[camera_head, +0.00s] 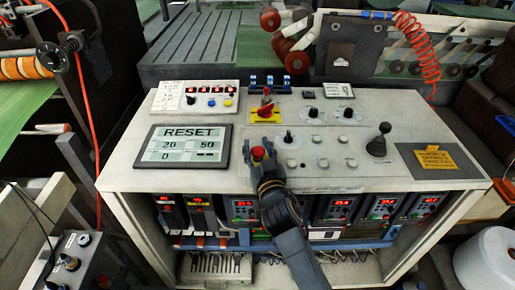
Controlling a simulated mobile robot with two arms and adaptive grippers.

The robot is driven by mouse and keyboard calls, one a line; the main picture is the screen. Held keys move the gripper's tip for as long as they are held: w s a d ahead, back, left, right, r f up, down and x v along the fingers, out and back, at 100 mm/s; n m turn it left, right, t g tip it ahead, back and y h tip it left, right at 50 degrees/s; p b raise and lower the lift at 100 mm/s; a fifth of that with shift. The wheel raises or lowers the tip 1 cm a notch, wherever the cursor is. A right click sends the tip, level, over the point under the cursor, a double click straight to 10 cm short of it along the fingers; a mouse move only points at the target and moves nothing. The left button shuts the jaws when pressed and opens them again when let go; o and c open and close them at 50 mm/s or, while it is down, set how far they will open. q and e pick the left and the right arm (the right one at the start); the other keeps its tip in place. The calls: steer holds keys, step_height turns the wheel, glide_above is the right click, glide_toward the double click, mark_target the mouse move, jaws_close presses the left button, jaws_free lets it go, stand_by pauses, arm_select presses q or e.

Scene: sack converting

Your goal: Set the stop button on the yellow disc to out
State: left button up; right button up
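A red mushroom-shaped button (258,152) shows at the front of the console's sloped top, right of the RESET screen. My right gripper (258,158) reaches up to it from below, with dark fingers close on either side of the red cap. Whether the fingers touch or grip it is too small to tell. The gripper hides the button's base, so I see no yellow disc under it and cannot tell whether it is in or out. Farther back, a red knob (265,110) sits on a yellow plate (257,117). My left gripper is not in view.
The console top (225,115) carries a RESET screen (183,146) at left, several small knobs, a black joystick (379,140) and a dark panel with a yellow label (436,158) at right. Lit modules (383,208) fill the shelf below. A white roll (492,258) stands lower right.

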steer(key=shift+o, duration=1.1)
steer(key=shift+s, duration=0.15)
steer(key=v, duration=1.2)
